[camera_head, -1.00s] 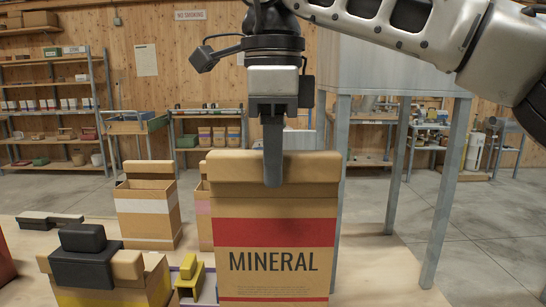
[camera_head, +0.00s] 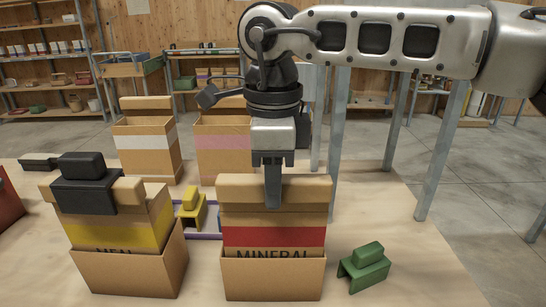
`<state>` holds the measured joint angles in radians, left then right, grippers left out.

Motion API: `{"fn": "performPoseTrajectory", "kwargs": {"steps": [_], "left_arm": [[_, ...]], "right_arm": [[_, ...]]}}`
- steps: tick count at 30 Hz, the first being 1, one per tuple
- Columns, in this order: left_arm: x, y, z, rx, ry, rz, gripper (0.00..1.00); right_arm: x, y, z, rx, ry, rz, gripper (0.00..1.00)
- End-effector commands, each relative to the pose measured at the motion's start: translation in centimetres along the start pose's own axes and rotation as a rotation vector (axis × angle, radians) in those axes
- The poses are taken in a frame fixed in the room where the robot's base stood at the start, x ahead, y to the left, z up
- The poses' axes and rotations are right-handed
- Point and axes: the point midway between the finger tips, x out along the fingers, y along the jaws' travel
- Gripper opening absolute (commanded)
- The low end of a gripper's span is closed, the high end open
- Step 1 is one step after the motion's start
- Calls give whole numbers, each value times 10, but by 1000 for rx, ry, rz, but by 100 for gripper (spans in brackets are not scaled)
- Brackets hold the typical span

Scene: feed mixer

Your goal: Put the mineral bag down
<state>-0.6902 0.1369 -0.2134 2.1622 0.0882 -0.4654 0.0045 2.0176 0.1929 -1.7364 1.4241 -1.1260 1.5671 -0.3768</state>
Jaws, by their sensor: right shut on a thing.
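The mineral bag (camera_head: 285,238), tan with a red band and black lettering, stands upright with its lower part inside an open cardboard box (camera_head: 275,277) at the front middle of the table. The box's front wall hides the lower part of the lettering. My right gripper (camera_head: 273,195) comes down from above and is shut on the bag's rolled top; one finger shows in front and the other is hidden. My left gripper is not in view.
A yellow-banded bag (camera_head: 120,233) with a black clip (camera_head: 85,185) stands in a box to the left. A green clip (camera_head: 365,267) lies right of the mineral bag. A yellow clip (camera_head: 191,210) lies behind, before two boxes with white and pink bands. Bare table shows at right.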

Motion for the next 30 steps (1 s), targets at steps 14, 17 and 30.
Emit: {"fn": "performPoseTrajectory", "kwargs": {"steps": [14,17,30], "left_arm": [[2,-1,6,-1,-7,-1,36],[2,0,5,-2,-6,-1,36],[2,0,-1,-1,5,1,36]], "right_arm": [[5,-1,0,1,-5,-6,0],[7,0,0,0,-1,-1,45],[7,0,0,0,0,-2,47]]}}
